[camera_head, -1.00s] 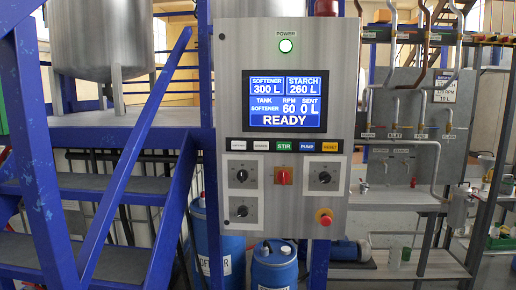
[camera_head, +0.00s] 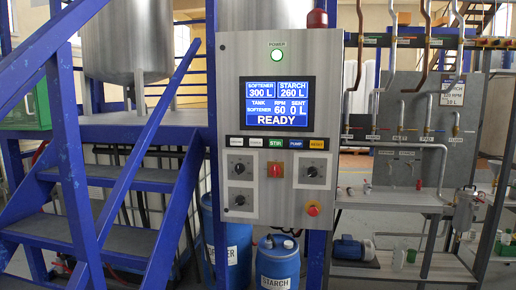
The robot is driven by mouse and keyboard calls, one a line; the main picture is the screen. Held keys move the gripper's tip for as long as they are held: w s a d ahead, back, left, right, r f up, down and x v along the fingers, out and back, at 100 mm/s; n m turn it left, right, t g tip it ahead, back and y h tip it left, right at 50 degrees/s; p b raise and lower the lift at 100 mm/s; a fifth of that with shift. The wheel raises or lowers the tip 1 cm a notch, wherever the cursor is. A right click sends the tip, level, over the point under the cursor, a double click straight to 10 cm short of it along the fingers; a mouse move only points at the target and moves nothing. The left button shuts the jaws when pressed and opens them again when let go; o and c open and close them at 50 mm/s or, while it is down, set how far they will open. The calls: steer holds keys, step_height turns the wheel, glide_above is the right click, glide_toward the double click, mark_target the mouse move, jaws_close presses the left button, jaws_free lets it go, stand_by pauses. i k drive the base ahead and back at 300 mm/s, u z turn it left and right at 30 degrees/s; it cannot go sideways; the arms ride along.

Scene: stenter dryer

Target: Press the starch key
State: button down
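The grey control panel (camera_head: 228,90) stands in the middle of the head view, on blue posts. Its lit screen (camera_head: 277,103) reads softener 300 L, starch 260 L, tank softener, RPM 60, sent 0 L, READY. Below the screen is a row of keys: two pale keys at the left, then a green STIR key (camera_head: 276,142), a blue PUMP key (camera_head: 297,143) and an orange key (camera_head: 318,144). The second pale key (camera_head: 256,142) may be the starch key; its small lettering is not clearly legible. My gripper is not in view.
Dark knobs, a red switch (camera_head: 275,170) and a red emergency stop (camera_head: 313,209) sit below the keys. Blue stairs (camera_head: 85,190) stand close on the left. A blue drum (camera_head: 278,262) labelled STARCH stands beneath the panel. Pipes and a rack (camera_head: 420,120) are at the right.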

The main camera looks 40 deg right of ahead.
mark_target(253, 142)
steer(key=k, duration=2.2)
steer(key=z, duration=0.9)
steer(key=i, duration=1.65)
